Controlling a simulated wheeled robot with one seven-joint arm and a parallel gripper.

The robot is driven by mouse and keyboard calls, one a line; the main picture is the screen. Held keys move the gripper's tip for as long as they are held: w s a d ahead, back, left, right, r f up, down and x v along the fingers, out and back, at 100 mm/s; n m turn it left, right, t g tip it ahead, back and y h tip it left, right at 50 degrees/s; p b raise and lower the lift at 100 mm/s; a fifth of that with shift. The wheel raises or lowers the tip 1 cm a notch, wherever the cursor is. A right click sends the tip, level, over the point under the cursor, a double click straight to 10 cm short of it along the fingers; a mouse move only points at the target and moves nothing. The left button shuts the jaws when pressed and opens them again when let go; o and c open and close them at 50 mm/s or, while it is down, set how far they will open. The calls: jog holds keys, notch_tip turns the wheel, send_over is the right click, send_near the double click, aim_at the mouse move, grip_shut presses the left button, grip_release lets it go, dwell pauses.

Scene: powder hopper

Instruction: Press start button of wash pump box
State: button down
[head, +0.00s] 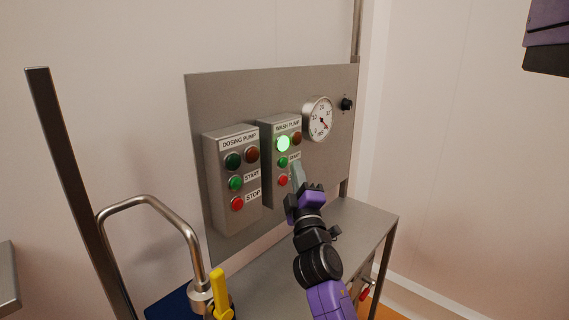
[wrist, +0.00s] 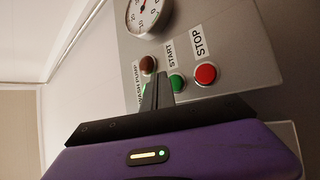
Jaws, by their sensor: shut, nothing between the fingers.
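The wash pump box (head: 271,147) is a grey box on the upright metal panel. Its upper left lamp (head: 283,143) glows bright green, and the red lamp beside it (head: 297,138) is dark. The green start button (head: 283,162) sits below the lamps, with the red stop button (head: 283,181) under it. My gripper (head: 297,168) is shut and empty in front of the box's lower right part. In the wrist view its fingertips (wrist: 155,90) are close to the green start button (wrist: 177,82); I cannot tell whether they touch. The red stop button (wrist: 205,74) is clear of them.
The dosing pump box (head: 232,180) stands to the left, with its own green and red buttons. A round gauge (head: 318,119) and a black knob (head: 346,104) are to the right. A bent metal pipe (head: 155,199) and a yellow handle (head: 220,292) stand at front left.

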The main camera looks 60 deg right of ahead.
jog(key=shift+s+a+p, duration=0.2)
jog(key=shift+s, duration=0.55)
jog(key=shift+s+a+p, duration=0.15)
jog(key=shift+s, duration=0.55)
jog(key=shift+s+a+p, duration=0.2)
jog(key=shift+s, duration=0.55)
jog(key=s+a+f+m+t+y, duration=0.15)
jog(key=a+f+y, duration=0.25)
jog(key=a, duration=0.4)
jog(key=s+a+f+m+t+y, duration=0.1)
jog(key=a+f+t+y, duration=0.2)
jog(key=a, duration=0.6)
jog(key=s+a+f+m+t+y, duration=0.1)
jog(key=a+f+y, duration=0.35)
jog(key=a, duration=0.35)
jog(key=s+a+f+g+y, duration=0.2)
jog(key=s+a+f+y, duration=0.1)
jog(key=s+a, duration=0.5)
jog(key=s+a+f+g+y, duration=0.2)
jog(key=s+a+f+y, duration=0.2)
jog(key=s+a+f, duration=0.2)
jog(key=s+a, duration=0.2)
jog(key=s, duration=0.1)
jog(key=shift+s, duration=0.2)
